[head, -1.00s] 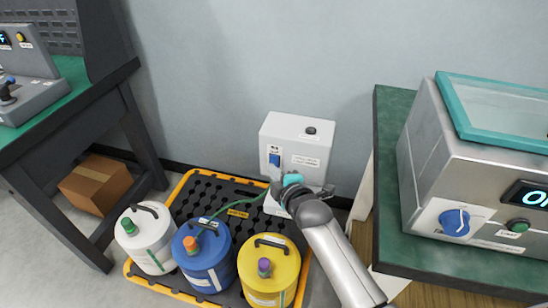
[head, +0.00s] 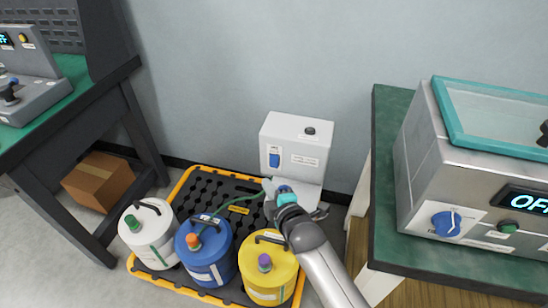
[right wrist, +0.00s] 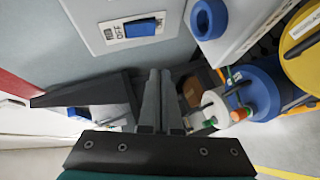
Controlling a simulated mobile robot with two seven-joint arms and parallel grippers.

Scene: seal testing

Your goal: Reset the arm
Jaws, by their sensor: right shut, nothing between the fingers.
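My right arm comes in from the lower right in the head view. Its gripper (head: 268,186) is shut and empty, in front of the lower left part of the white control box and above the black pallet. In the right wrist view the two fingers (right wrist: 161,76) lie together with nothing between them. The white box (head: 296,137) stands by the wall with a blue rocker switch (head: 274,160). The switch also shows close up in the right wrist view (right wrist: 140,27), marked ON and OFF. The box's lower part is partly hidden by my arm. My left gripper is not in view.
White (head: 149,233), blue (head: 206,256) and yellow (head: 267,273) canisters stand on the yellow-edged pallet (head: 180,187). A green hose runs from the blue one. A steel chamber (head: 413,173) stands on the right bench. A cardboard box (head: 98,178) lies under the left bench.

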